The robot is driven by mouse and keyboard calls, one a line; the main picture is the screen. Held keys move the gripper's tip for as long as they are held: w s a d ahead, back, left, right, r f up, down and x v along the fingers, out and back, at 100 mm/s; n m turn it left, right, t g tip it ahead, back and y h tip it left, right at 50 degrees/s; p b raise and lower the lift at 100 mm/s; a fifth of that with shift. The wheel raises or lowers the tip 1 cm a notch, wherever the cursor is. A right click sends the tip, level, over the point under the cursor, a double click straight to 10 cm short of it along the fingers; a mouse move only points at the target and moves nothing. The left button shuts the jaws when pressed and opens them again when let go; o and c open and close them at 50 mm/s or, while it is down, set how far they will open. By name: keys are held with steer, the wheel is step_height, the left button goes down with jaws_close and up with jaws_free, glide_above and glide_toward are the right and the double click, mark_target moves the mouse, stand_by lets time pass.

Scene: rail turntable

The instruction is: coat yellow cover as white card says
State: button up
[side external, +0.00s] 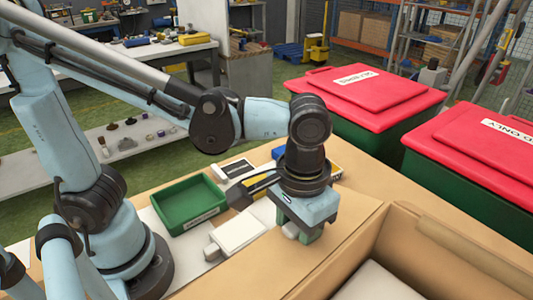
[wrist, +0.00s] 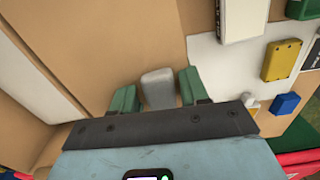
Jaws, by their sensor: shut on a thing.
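My gripper (wrist: 157,92) is shut on a pale grey block with rounded edges (wrist: 158,87), between its two green fingers. In the side view my gripper (side external: 302,232) is low over the tan worktop, and part of the pale block (side external: 290,230) shows at its left. The yellow cover (wrist: 282,60) lies on a white surface to the right in the wrist view, apart from my gripper. It has small dark marks on top. A white card with black areas (side external: 233,168) lies behind the green tray; its print is too small to read.
A green tray (side external: 165,207) stands left of my gripper, with a white block (side external: 240,231) between them. A blue block (wrist: 285,103) sits near the yellow cover. An open cardboard box (side external: 445,258) is close at the right. Red-lidded bins (side external: 350,95) stand beyond the worktop.

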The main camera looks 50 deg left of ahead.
mark_target(239, 231)
steer(key=s+a+n, duration=0.1)
steer(key=a+n, duration=0.2)
steer(key=a, duration=0.1)
steer(key=s+a+f+n, duration=0.1)
steer(key=a+n, duration=0.2)
steer(key=a, duration=0.2)
steer(key=s+a+n, duration=0.1)
steer(key=a+n, duration=0.2)
steer(key=a, duration=0.1)
steer(key=shift+a+f, duration=0.4)
steer(key=shift+f, duration=2.65)
steer(key=shift+f, duration=0.55)
step_height(239, 231, up, 7)
stand_by(0.4)
steer(key=shift+w, duration=0.1)
stand_by(0.4)
